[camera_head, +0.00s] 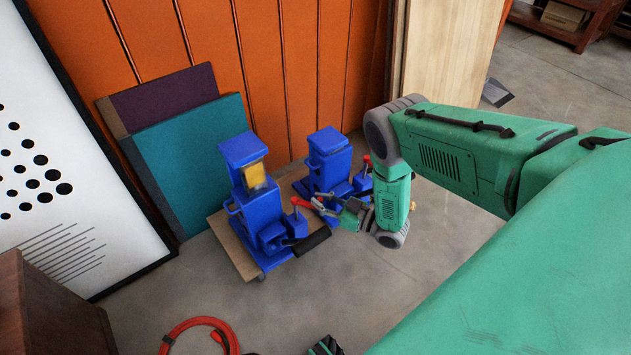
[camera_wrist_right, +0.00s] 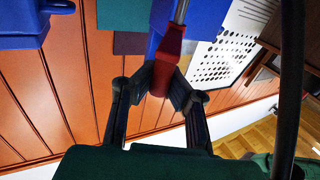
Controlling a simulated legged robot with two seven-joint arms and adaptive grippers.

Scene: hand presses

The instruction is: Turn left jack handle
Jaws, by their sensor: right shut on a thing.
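The left jack (camera_head: 262,205) is a blue hand press standing on a wooden board, with a yellowish patch near its top. Its handle (camera_head: 299,202) has a red grip at the upper right of the base. My right gripper (camera_head: 314,205) reaches in from the right at this handle. In the right wrist view the fingers (camera_wrist_right: 160,85) are shut on the red grip (camera_wrist_right: 168,62), and a metal rod runs up from it. A second blue jack (camera_head: 328,165) stands behind to the right, with its own red-tipped handle (camera_head: 366,161). My left gripper is not clearly seen.
The jacks stand on a low wooden board (camera_head: 232,249) with casters. A black bar (camera_head: 312,241) sticks out from the left jack's front. Teal (camera_head: 190,150) and purple panels lean on the orange wall behind. A red hose (camera_head: 200,323) lies on the open floor in front.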

